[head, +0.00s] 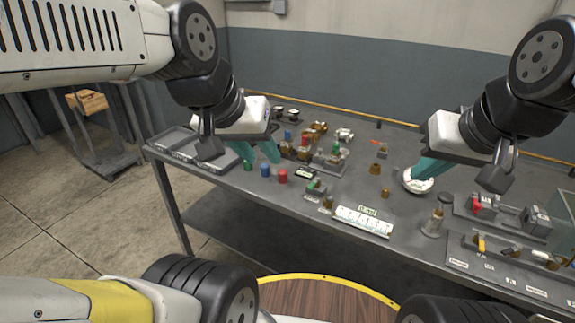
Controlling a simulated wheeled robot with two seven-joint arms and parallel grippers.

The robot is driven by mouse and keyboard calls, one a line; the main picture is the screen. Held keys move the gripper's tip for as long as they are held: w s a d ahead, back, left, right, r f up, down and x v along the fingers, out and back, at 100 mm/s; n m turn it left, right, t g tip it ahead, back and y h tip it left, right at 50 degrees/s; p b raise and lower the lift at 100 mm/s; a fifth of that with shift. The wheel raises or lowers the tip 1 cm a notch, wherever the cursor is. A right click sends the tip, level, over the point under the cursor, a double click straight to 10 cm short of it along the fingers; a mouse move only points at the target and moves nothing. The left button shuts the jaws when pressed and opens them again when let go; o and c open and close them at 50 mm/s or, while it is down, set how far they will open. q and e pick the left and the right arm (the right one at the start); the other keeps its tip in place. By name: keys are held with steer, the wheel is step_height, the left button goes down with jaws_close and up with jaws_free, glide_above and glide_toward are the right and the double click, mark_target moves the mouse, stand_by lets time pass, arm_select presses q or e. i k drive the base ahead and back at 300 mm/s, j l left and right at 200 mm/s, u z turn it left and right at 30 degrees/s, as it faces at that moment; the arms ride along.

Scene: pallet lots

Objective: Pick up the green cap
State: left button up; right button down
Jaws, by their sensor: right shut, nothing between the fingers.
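A small green cap (248,165) stands on the grey table near its front left, in a row with a blue cap (265,170) and a red cap (282,176). My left gripper (262,158) is just above and behind this row. Its two teal fingers are spread apart, one ending close to the green cap; whether it touches cannot be told. My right gripper (415,178) is shut and empty, its fingertips over a round white dish (417,187) at the right. Other small green parts show on a block (316,186) and farther back (335,149).
Shallow grey trays (172,141) lie at the table's left end. A white labelled strip (363,221) lies near the front edge. Brass parts (375,169) stand mid-table. Fixtures with a red part (476,205) and a yellow part (481,243) are at right.

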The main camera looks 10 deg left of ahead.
mark_target(247, 167)
steer(key=j+u, duration=0.1)
steer(key=u, duration=0.7)
steer(key=i+j+u, duration=0.1)
steer(key=u, duration=0.3)
steer(key=i+u, duration=0.1)
steer(key=u, duration=0.3)
steer(key=i+j, duration=0.1)
